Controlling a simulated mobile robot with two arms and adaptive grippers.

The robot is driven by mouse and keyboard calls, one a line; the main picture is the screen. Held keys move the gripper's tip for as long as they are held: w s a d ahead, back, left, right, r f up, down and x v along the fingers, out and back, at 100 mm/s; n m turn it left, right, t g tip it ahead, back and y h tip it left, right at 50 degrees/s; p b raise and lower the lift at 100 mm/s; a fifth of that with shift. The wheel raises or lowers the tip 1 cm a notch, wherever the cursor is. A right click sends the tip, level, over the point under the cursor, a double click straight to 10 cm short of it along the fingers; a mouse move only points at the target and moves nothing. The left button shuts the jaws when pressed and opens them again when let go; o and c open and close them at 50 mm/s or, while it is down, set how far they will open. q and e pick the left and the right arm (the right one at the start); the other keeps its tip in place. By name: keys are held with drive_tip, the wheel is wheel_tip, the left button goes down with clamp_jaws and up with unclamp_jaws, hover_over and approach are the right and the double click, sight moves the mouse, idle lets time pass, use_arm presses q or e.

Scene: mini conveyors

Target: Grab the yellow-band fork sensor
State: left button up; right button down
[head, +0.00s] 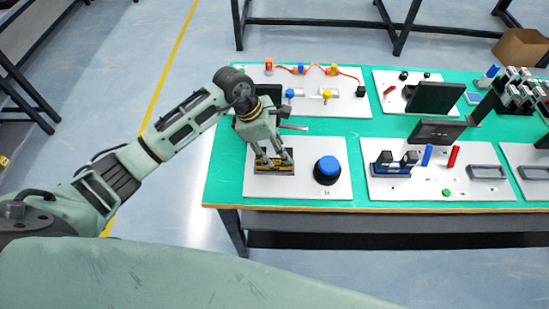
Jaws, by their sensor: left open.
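My left gripper (271,159) reaches down over the front-left white board of the green table, its fingers open. Directly below and between the fingertips is a low dark part with a yellow band (273,168), seemingly the yellow-band fork sensor in its holder. The fingers partly hide it, so I cannot tell whether they touch it. A similar two-pronged part with a blue band (391,171) stands on the white board to the right. My right gripper is not in view.
A blue-topped black round button (327,170) stands close to the right of my left gripper. Behind are a board with a red cable (345,73) and colored parts, and dark screens (434,97). Blue and red cylinders (453,157) stand further right. The green table's front edge (300,205) is close.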

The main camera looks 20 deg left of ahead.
sight(274, 160)
use_arm(q)
drive_tip(key=x, duration=0.1)
drive_tip(key=p+x, duration=0.1)
drive_tip(key=x, duration=0.1)
drive_tip(key=shift+d+f+p, duration=0.2)
drive_tip(key=shift+d+p, duration=0.1)
drive_tip(key=shift+d, duration=0.05)
drive_tip(key=shift+f, duration=0.4)
clamp_jaws()
